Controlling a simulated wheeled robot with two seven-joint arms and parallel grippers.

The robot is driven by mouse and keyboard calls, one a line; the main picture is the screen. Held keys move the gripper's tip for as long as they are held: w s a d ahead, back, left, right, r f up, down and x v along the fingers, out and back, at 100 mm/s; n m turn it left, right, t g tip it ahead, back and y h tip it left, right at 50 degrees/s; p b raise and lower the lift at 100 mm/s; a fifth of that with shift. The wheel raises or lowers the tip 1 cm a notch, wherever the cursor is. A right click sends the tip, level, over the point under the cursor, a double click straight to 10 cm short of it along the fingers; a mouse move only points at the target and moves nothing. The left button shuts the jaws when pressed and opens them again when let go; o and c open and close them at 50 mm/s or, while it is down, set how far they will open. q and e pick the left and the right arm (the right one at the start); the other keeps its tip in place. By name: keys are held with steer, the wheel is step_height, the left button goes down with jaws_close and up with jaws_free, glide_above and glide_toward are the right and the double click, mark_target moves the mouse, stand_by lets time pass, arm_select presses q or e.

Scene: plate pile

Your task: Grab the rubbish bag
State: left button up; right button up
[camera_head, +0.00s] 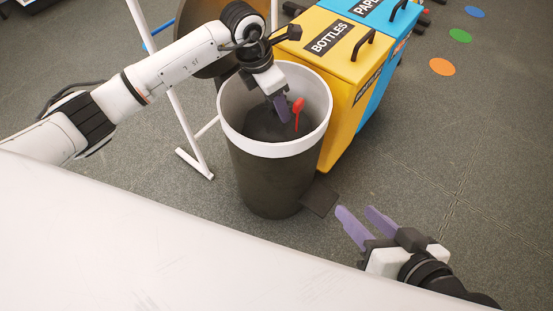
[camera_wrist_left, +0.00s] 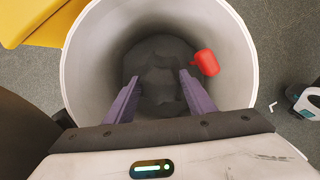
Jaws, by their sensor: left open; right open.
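A dark rubbish bag (camera_head: 268,126) lies inside a round bin (camera_head: 262,181) with a dark outside and a white rim. A red tie or tag (camera_head: 297,108) stands up from the bag. My left gripper (camera_head: 282,108) reaches down into the bin's mouth, its purple fingers over the bag. In the left wrist view the fingers (camera_wrist_left: 153,92) are spread, with the bag (camera_wrist_left: 160,70) between and beyond them and the red tag (camera_wrist_left: 206,63) just right of the right finger. Whether they touch the bag is unclear. My right gripper (camera_head: 360,223) is open and empty, right of the bin.
A yellow bin box (camera_head: 345,95) marked BOTTLES stands right behind the bin, with a blue box (camera_head: 396,35) marked PAPER beyond. A white metal frame (camera_head: 180,115) stands left. A white surface (camera_head: 130,235) fills the front.

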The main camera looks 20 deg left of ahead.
arm_select(q)
steer(key=shift+d+f, duration=0.1)
steer(key=shift+f, duration=0.2)
jaws_close()
steer(key=shift+r, duration=0.1)
stand_by(0.9)
steer(key=shift+w+r, duration=0.15)
steer(key=shift+r, duration=0.05)
